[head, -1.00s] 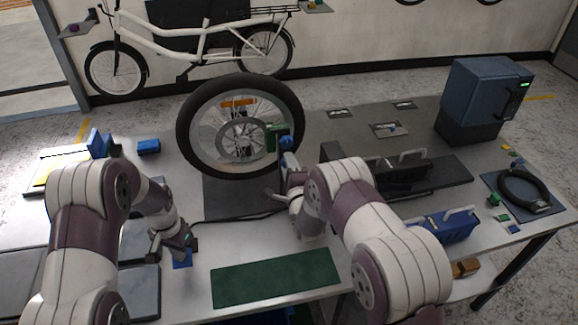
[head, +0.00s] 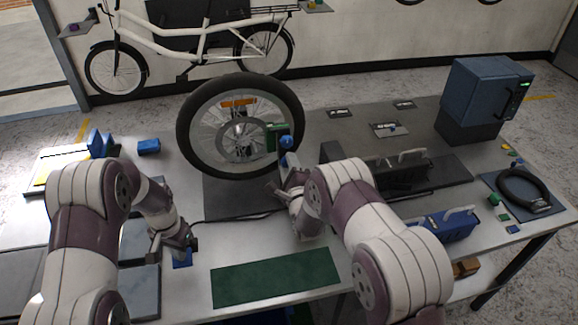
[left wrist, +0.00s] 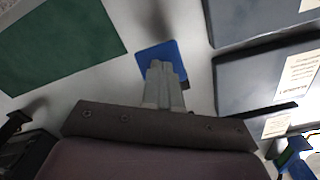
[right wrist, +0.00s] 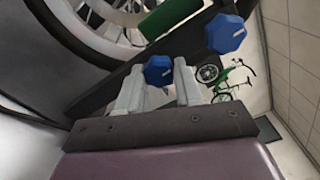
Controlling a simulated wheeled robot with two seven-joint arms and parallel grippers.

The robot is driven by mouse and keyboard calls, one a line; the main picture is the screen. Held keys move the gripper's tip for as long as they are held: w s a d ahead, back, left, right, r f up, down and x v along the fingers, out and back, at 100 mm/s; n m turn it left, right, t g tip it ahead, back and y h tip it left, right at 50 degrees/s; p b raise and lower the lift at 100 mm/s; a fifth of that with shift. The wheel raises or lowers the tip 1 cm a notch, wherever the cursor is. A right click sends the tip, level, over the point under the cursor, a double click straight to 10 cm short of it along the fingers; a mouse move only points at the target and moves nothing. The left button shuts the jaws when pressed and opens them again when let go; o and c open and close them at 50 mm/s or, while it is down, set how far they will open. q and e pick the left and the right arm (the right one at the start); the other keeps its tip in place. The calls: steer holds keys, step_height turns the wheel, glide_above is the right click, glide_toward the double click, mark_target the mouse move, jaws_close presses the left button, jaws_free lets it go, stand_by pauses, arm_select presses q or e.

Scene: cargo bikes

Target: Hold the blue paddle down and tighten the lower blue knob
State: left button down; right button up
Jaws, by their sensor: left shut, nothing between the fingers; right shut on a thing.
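The blue paddle (head: 181,260) is a flat blue plate near the table's front left. It also shows in the left wrist view (left wrist: 152,50). My left gripper (head: 187,247) is shut and empty, its fingertips (left wrist: 162,66) over the paddle; whether they press on it is hard to tell. The lower blue knob (right wrist: 158,70) sits between the fingers of my right gripper (right wrist: 157,84), which is shut on it. The upper blue knob (right wrist: 225,33) is free, and shows in the head view (head: 287,142) in front of the wheel. The right fingertips are small in the head view.
A spoked wheel (head: 182,128) stands upright behind the knobs, beside a green block (head: 272,138). A green mat (head: 275,278) lies at the front. Grey bins (head: 141,290) are at left, and a blue toolbox (head: 447,226) and black tool tray are at right.

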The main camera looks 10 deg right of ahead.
steer(key=o, duration=1)
steer(key=shift+o, duration=0.2)
steer(key=s, duration=1.2)
steer(key=shift+r, duration=0.15)
arm_select(q)
step_height(320, 180, up, 7)
steer(key=p, duration=0.5)
arm_select(e)
step_height(320, 180, up, 5)
